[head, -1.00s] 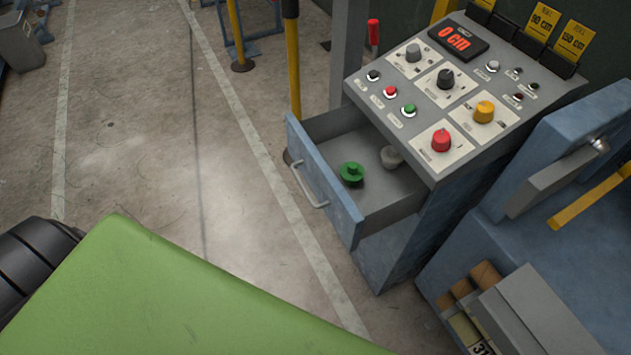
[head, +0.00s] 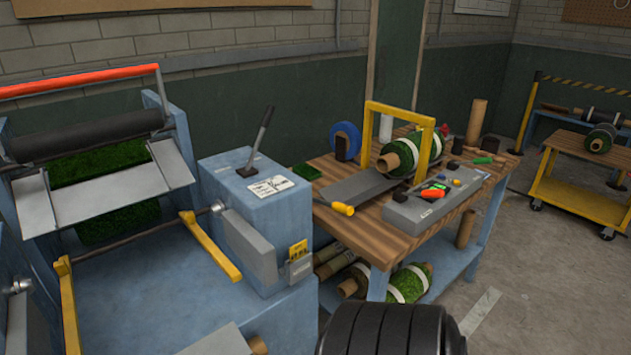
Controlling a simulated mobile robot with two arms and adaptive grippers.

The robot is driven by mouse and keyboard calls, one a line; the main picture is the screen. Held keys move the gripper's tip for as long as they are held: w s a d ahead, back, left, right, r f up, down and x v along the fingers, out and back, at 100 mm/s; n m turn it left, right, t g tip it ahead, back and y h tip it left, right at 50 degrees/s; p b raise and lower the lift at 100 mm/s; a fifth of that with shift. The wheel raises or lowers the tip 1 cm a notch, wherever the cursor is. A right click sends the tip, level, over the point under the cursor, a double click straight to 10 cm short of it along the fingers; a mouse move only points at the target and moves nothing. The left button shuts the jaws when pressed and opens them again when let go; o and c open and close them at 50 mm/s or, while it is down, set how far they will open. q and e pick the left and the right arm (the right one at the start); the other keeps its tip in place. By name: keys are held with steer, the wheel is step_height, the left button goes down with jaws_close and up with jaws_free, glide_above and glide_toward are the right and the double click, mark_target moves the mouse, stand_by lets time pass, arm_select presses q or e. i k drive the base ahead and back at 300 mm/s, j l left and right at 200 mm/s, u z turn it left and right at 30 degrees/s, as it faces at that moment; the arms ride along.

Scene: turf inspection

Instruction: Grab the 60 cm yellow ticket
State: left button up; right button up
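The console with the yellow roll tickets is out of view. A small yellow tag (head: 298,250) sits in a grey holder (head: 299,268) on the front of the blue machine (head: 262,225). Its print is too small to read, so I cannot tell whether it is the 60 cm ticket. Neither of my grippers is in view. A black ribbed part at the bottom edge looks like part of my own arm.
A wooden workbench (head: 375,233) right of the machine holds turf rolls (head: 408,152), a grey tool block (head: 415,207) and hand tools. A yellow cart (head: 577,195) stands farther right. Floor (head: 545,290) is open at lower right.

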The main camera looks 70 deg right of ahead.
mark_target(298, 250)
steer(key=k+z, duration=0.2)
steer(key=z, duration=1.8)
